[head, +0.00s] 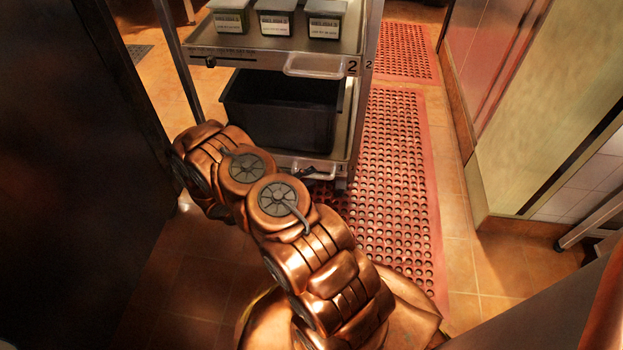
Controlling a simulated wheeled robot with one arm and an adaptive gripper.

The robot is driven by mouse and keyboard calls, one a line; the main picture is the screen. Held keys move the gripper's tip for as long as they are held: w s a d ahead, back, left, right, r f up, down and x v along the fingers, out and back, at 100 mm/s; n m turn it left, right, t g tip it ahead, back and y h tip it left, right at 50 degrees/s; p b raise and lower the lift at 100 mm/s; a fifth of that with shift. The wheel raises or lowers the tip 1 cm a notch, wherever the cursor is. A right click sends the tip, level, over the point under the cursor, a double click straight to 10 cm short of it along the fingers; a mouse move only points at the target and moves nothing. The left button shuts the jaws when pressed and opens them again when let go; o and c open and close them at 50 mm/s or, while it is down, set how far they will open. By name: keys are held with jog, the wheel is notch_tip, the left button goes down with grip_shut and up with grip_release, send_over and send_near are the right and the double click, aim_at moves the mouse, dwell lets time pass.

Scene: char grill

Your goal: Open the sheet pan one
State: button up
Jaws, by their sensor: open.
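The lower sheet pan (343,140), marked 1 at its front corner, sits on the rack below the pan marked 2. Its front edge has a pale handle (287,160), partly hidden by my copper arm. A large black bin (285,112) stands in this pan. A small dark part of my gripper (312,173) shows just past the arm, close to the handle of pan one. The rest of the gripper is hidden behind the arm. I cannot tell whether it touches the handle. Nothing is seen held.
The upper pan (240,50), marked 2, has a clear handle (318,65) and carries three labelled containers (275,18). A red perforated mat (395,190) lies right of the rack. A dark panel (70,170) stands at left. Tiled floor is free at front left.

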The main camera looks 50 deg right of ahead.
jog(key=shift+s+d+f, duration=0.1)
jog(key=shift+d, duration=0.55)
jog(key=shift+c, duration=0.3)
grip_shut()
